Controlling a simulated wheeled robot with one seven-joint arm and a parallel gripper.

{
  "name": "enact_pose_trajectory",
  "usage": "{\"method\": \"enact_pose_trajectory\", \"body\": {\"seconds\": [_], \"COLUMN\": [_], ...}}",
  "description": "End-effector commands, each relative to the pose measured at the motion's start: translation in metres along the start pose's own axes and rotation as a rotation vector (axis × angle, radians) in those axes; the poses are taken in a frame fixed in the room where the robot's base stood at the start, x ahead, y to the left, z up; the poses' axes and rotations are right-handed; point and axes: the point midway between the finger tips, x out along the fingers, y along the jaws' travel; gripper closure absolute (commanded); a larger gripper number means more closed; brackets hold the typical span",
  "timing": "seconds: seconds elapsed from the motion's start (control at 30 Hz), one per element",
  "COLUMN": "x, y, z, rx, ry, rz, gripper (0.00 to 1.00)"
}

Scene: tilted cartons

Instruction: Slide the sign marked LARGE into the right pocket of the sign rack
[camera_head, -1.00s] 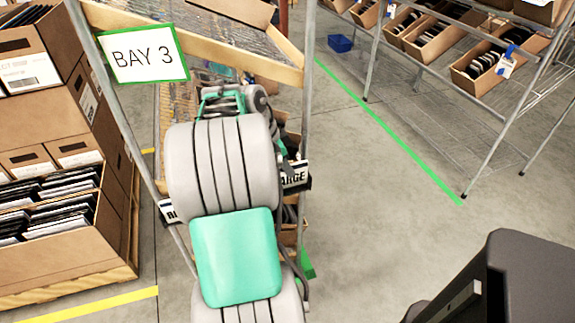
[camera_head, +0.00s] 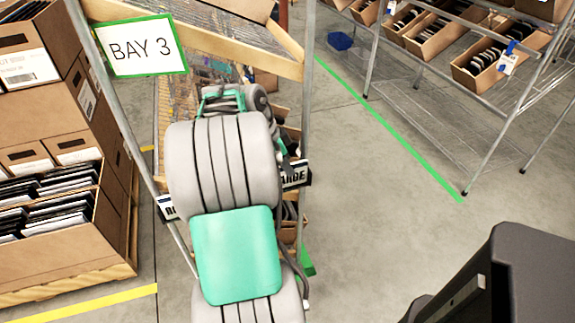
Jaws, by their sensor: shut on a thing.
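The sign marked LARGE (camera_head: 296,175) is white with dark lettering and a dark edge. It shows to the right of my forearm, by the rack's right post, with its left part hidden. My gripper (camera_head: 287,152) is mostly hidden behind my arm. The part that shows is just above the sign, and it is shut on the sign. Another lettered sign (camera_head: 167,207) shows at the left of my arm, mostly covered. The sign rack's pockets are hidden behind my arm, so I cannot tell whether the LARGE sign is inside the right one.
A BAY 3 placard (camera_head: 138,47) hangs on the tilted carton rack (camera_head: 215,35) ahead. Stacked cartons (camera_head: 55,265) stand at the left. A wire shelf with bins (camera_head: 500,60) stands at the right. A blue bin (camera_head: 340,41) is on the floor. Floor between is open.

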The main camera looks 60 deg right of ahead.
Motion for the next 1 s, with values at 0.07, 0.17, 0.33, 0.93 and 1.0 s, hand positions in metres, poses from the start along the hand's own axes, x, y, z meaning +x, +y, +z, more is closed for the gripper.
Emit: {"method": "enact_pose_trajectory", "body": {"seconds": [0.07, 0.17, 0.33, 0.93, 1.0], "x": [0.0015, 0.0026, 0.0046, 0.0058, 0.0058], "y": [0.0000, 0.0000, 0.0000, 0.0000, 0.0000], "z": [0.0006, 0.0010, 0.0018, 0.0023, 0.0023], "rx": [0.000, 0.000, 0.000, 0.000, 0.000], "ry": [0.000, 0.000, 0.000, 0.000, 0.000], "rz": [0.000, 0.000, 0.000, 0.000, 0.000], "gripper": [1.00, 1.00, 1.00, 0.86, 0.80]}}
